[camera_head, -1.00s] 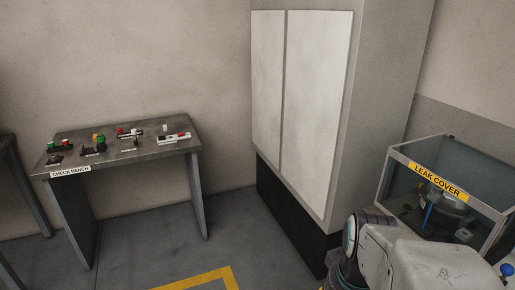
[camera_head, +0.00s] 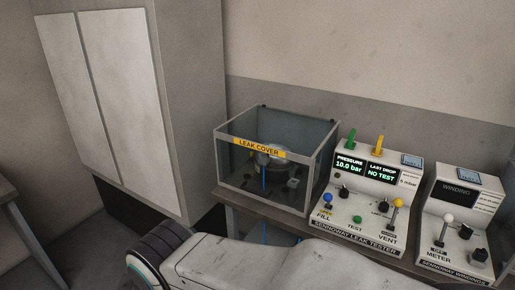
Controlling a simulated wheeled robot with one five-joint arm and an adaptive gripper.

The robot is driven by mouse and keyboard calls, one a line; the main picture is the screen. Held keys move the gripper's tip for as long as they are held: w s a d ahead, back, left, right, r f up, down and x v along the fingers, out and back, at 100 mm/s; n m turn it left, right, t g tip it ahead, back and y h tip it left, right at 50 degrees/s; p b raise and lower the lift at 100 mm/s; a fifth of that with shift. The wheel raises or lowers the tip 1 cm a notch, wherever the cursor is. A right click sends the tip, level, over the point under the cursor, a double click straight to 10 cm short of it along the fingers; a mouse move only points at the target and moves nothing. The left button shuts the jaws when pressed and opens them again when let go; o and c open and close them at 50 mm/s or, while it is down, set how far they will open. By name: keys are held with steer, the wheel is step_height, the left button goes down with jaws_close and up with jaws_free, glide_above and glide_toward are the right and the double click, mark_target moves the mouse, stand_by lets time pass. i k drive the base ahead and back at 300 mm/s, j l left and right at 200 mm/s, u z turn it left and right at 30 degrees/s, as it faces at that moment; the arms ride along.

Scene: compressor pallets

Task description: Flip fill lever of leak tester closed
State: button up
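The leak tester (camera_head: 349,227) is a white console at the right of centre. Its displays read PRESSURE 10.0 bar and LAST DROP NO TEST. The fill lever (camera_head: 328,200) has a blue knob and stands at the left of its panel. A small yellow tag sits by the FILL label; its word is too small to read surely. The vent lever (camera_head: 397,205) has a yellow knob and stands at the right, with a pale tag below it. A green test button (camera_head: 357,219) lies between them. My arm crosses the bottom of the view; my gripper is not in view.
A glass box marked LEAK COVER (camera_head: 226,158) stands left of the tester with a metal compressor (camera_head: 272,157) inside. A winding tester (camera_head: 456,221) with a white-knobbed lever stands to the right. A tall cabinet (camera_head: 188,100) is at the left.

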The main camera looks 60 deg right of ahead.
mark_target(327, 197)
steer(key=z, duration=2.7)
